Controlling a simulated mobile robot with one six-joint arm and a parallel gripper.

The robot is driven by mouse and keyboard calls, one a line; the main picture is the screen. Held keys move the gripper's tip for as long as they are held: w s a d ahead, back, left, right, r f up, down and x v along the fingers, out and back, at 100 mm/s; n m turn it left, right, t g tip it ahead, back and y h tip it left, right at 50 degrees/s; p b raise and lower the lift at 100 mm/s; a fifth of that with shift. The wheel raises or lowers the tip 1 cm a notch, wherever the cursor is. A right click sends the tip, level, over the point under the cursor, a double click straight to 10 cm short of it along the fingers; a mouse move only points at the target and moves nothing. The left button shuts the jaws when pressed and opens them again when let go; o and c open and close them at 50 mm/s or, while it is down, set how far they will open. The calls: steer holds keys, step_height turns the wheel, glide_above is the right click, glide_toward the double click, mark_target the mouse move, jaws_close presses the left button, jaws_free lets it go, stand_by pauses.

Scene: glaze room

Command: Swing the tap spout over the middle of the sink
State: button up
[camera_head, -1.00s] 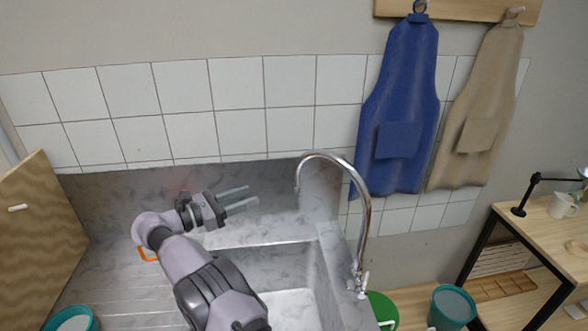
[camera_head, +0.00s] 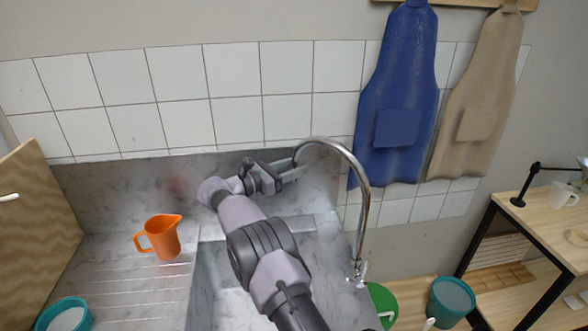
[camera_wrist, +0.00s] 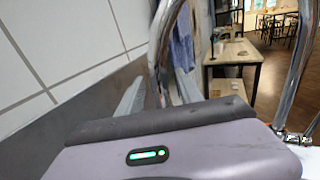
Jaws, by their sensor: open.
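The chrome tap spout (camera_head: 345,155) arches up from its base at the sink's right edge, and its free end hangs toward the back wall. My gripper (camera_head: 290,172) is open at that free end, its fingers pointing right. In the wrist view the spout's downward end (camera_wrist: 157,50) shows between the two fingertips (camera_wrist: 158,88); I cannot tell whether they touch it. The spout's upright part (camera_wrist: 298,65) stands farther right there. The grey marbled sink (camera_head: 325,245) lies below, its basin partly hidden by my arm.
An orange jug (camera_head: 163,237) stands on the drainboard at left, with a teal bowl (camera_head: 68,315) nearer. The tiled wall (camera_head: 180,75) is close behind my gripper. A blue apron (camera_head: 400,100) hangs behind the tap. Green (camera_head: 383,303) and teal (camera_head: 452,302) buckets stand at right.

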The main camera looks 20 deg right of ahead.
steer(key=shift+c, duration=0.2)
jaws_close()
stand_by(1.2)
